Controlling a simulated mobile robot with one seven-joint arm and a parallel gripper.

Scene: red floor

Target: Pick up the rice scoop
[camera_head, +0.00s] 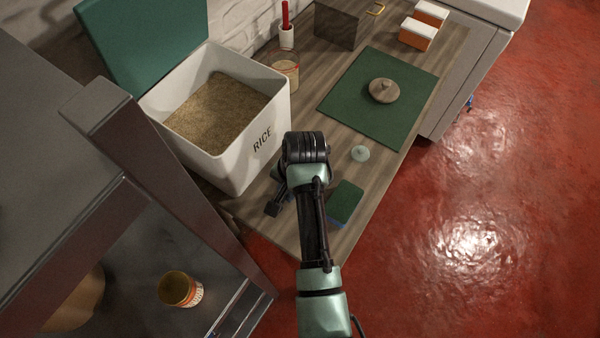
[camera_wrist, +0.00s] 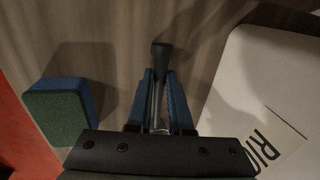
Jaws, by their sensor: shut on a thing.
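My gripper (camera_wrist: 160,76) is shut on a slim thing with a dark end and a shiny, metal-looking shaft, which I take to be the rice scoop (camera_wrist: 161,49). It lies lengthwise between the two blue fingers, and its dark end sticks out past their tips. The rest of it is hidden by my gripper. In the head view my gripper (camera_head: 282,196) points down over the near end of the wooden counter, beside the white rice bin (camera_head: 215,161). I cannot tell whether the scoop touches the counter.
A green mat (camera_head: 350,105) holds a round wooden lid (camera_head: 384,91). A glass jar (camera_head: 285,70) stands behind the bin. A metal shelf frame (camera_head: 160,180) stands left.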

